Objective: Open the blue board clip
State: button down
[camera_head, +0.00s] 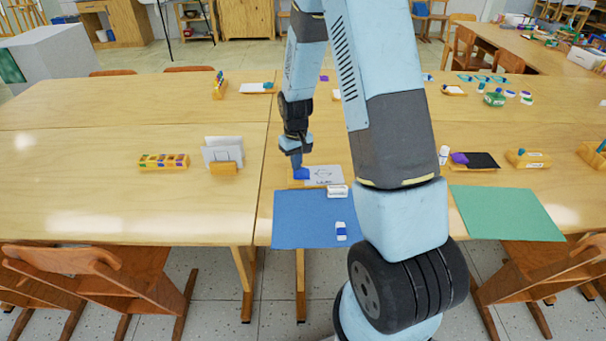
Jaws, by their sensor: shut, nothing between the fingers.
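The blue board clip (301,174) sits at the left end of a small wooden board (331,184) that carries a white sheet with a drawing. My gripper (296,161) points down right at the clip, its tip touching or just above it. Its fingers are shut with nothing between them. The gripper tip and the clip overlap in this view, so the exact contact and how far the clip is open cannot be told.
A blue mat (300,225) with a white and blue eraser (341,231) lies in front of the board. My arm hides the table to the right. A purple clip (459,158) with a dark board and a green mat (506,213) lie further right.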

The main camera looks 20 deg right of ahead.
jog(key=shift+f, duration=0.8)
dwell(0.6)
jog(key=shift+r, duration=3.5)
